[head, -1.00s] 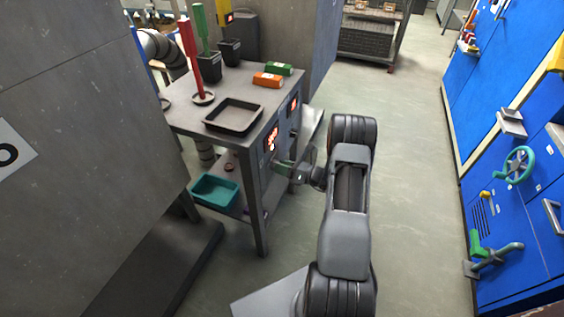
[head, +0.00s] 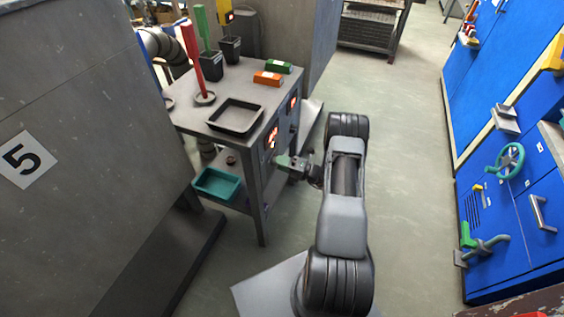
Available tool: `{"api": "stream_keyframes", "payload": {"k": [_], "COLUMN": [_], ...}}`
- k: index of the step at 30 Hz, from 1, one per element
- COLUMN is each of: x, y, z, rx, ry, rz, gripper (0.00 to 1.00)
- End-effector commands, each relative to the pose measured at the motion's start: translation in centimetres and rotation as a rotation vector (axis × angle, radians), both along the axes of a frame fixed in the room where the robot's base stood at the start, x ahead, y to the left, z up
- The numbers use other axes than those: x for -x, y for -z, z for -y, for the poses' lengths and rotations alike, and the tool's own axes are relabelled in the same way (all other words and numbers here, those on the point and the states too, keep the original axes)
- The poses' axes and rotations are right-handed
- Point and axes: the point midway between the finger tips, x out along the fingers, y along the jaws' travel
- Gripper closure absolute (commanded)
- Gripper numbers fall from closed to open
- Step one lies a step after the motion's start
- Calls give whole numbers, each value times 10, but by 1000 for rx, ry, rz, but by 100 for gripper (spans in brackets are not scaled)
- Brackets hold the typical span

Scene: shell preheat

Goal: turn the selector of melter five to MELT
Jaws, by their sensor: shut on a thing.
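A grey plate with the number 5 (head: 25,159) is on the large grey housing at the left. Beside it stands a grey bench whose front panel carries a lit red display (head: 271,138) and a second lit display (head: 294,103) farther back. My gripper (head: 282,161) is at this panel, just below the nearer display. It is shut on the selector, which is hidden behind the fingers. The selector's pointer and its MELT mark cannot be made out.
A black tray (head: 236,130), a red rod (head: 194,62) and orange and green boxes are on the bench top. A teal bin (head: 216,184) is on the lower shelf. Blue cabinets (head: 503,80) line the right; the floor between is clear.

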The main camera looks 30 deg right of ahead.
Motion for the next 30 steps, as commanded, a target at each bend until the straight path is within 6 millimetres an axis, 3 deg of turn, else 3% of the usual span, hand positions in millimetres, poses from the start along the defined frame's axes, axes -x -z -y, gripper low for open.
{"api": "stream_keyframes", "payload": {"k": [23, 24, 30], "x": [1, 1, 0], "y": [1, 1, 1], "z": [-1, -1, 0], "rx": [-65, -65, -64], "ry": [-3, -3, -1], "rz": [-61, -61, -59], "gripper": [82, 55, 36]}}
